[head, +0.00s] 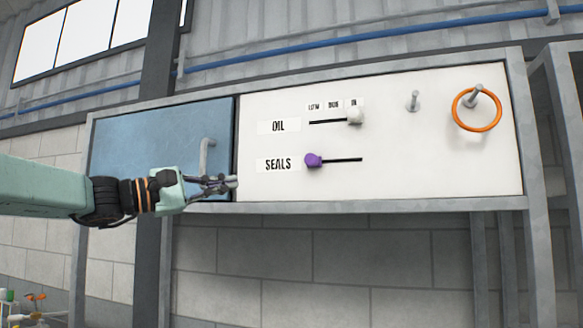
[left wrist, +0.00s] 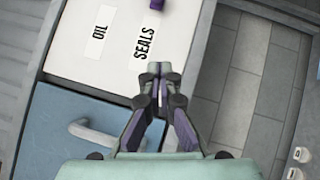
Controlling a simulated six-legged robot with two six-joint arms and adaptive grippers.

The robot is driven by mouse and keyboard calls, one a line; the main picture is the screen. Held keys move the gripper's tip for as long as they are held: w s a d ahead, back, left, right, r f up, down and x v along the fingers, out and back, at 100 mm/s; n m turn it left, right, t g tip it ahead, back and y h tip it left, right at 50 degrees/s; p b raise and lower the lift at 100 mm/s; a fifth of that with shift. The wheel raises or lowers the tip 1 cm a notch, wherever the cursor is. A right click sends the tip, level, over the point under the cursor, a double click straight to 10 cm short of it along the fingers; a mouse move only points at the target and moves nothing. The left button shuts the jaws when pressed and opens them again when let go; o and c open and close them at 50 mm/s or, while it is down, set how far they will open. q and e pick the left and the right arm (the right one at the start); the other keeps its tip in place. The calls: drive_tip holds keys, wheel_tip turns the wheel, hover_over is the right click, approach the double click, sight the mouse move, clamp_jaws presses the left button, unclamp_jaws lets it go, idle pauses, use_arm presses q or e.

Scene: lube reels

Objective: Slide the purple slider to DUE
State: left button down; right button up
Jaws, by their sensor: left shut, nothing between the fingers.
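The purple slider (head: 313,160) sits at the left end of its black slot in the SEALS row of the white panel (head: 440,165). In the left wrist view the purple slider (left wrist: 160,6) shows at the top edge, partly cut off. The labels above the upper slot are small; I read LOW and cannot clearly make out DUE. My left gripper (head: 234,183) is shut and empty, left of the purple slider and a little lower, apart from it. In the left wrist view its fingertips (left wrist: 155,68) are together below the SEALS label. My right gripper is not in view.
A white slider (head: 355,116) stands at the right end of the OIL slot. A blue door (head: 150,140) with a grey handle (head: 206,156) is left of the panel. An orange ring (head: 458,112) hangs on a peg at the upper right.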

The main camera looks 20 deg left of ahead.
sight(312, 160)
use_arm(q)
drive_tip(key=shift+m+g+h, duration=0.3)
drive_tip(key=shift+m+h, duration=0.1)
drive_tip(key=p+x, duration=0.1)
drive_tip(key=x, duration=0.2)
drive_tip(key=s+p+x, duration=0.1)
drive_tip(key=x, duration=0.2)
drive_tip(key=d+p+x, duration=0.1)
drive_tip(key=x, duration=0.3)
drive_tip(key=shift+s+r+p, duration=0.2)
drive_tip(key=shift+r+p, duration=0.15)
drive_tip(key=shift+p, duration=0.05)
drive_tip(key=d, duration=0.1)
drive_tip(key=d+r+p, duration=0.1)
drive_tip(key=d, duration=0.1)
drive_tip(key=shift+d, duration=0.1)
drive_tip(key=shift+s+d+r, duration=0.15)
drive_tip(key=shift+d+r, duration=0.05)
drive_tip(key=shift+d, duration=0.3)
drive_tip(key=shift+w+f, duration=0.2)
drive_tip(key=shift+w, duration=0.1)
